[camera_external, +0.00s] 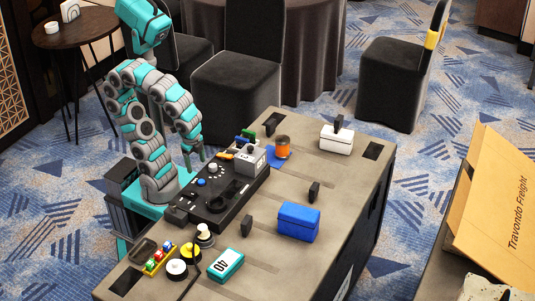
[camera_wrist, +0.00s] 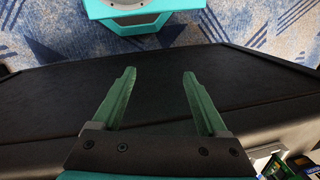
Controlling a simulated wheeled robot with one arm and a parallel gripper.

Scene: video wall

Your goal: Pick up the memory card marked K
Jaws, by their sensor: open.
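My gripper (camera_external: 195,156) is open and empty above the back left edge of the table, pointing down. In the wrist view my gripper (camera_wrist: 159,73) shows two green fingers spread apart over a dark surface, with nothing between them. Small green and blue card-like pieces (camera_external: 246,137) stand beside a grey box on the table. Similar green and blue pieces (camera_wrist: 301,164) show at the lower right corner of the wrist view, to the right of the fingers. I cannot read a K on any of them, so I cannot tell which is the card.
A black control panel (camera_external: 222,206) lies along the table's left edge, with a grey box (camera_external: 251,162) at its far end. An orange cup (camera_external: 283,147), white case (camera_external: 336,140), blue case (camera_external: 298,223) and teal box (camera_external: 226,264) stand on the table (camera_external: 272,265). Several small black upright pieces are scattered.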

